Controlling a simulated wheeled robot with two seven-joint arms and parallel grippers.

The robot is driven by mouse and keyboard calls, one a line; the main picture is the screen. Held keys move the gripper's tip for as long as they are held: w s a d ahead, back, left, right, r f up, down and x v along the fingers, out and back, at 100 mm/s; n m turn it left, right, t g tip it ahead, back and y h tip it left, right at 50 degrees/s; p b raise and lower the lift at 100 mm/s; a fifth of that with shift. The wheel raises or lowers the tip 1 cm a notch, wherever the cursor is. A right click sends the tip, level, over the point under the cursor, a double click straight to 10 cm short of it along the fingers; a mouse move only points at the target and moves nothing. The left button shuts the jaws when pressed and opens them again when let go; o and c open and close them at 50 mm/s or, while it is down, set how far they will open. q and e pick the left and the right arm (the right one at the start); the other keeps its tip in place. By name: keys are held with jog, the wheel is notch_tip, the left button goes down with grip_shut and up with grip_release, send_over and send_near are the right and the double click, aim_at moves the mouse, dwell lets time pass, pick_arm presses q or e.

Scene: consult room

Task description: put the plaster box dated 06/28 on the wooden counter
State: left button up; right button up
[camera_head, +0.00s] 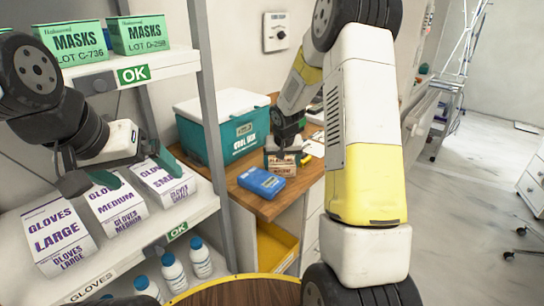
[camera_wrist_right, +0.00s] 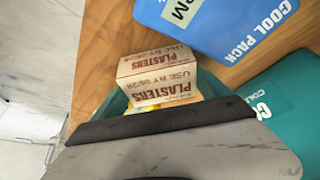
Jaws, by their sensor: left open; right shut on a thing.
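The plaster box (camera_head: 282,163) is small, cream and brown, at the wooden counter (camera_head: 240,194) beside a blue cool pack. In the right wrist view the box (camera_wrist_right: 157,72) reads "PLASTERS" and a use-by date that looks like 06/28. My right gripper (camera_head: 287,147) is shut on it. The wooden counter (camera_wrist_right: 112,52) lies behind the box; I cannot tell if the box touches it. My left gripper (camera_head: 135,168) is open and empty, in front of the glove boxes on the shelf.
The blue cool pack (camera_head: 261,182) lies near the counter's front edge. A teal cool box (camera_head: 205,133) with a white lid stands behind it. The shelf holds glove boxes (camera_head: 58,234), mask boxes (camera_head: 70,42) and white bottles (camera_head: 200,257). A yellow drawer (camera_head: 275,247) is below the counter.

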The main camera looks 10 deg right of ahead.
jog(key=o, duration=1.2)
jog(key=s+a+r, duration=0.2)
jog(key=s+r, duration=1.4)
jog(key=r, duration=0.4)
jog(key=s+a+r+n+y, duration=0.1)
jog(key=s, duration=0.7)
jog(key=s+a+r+n+t+y, duration=0.1)
jog(key=s+a+r, duration=0.1)
jog(key=s, duration=0.6)
jog(key=shift+s+t+y, duration=0.3)
jog(key=shift+s+y, duration=0.1)
jog(key=shift+r, duration=0.1)
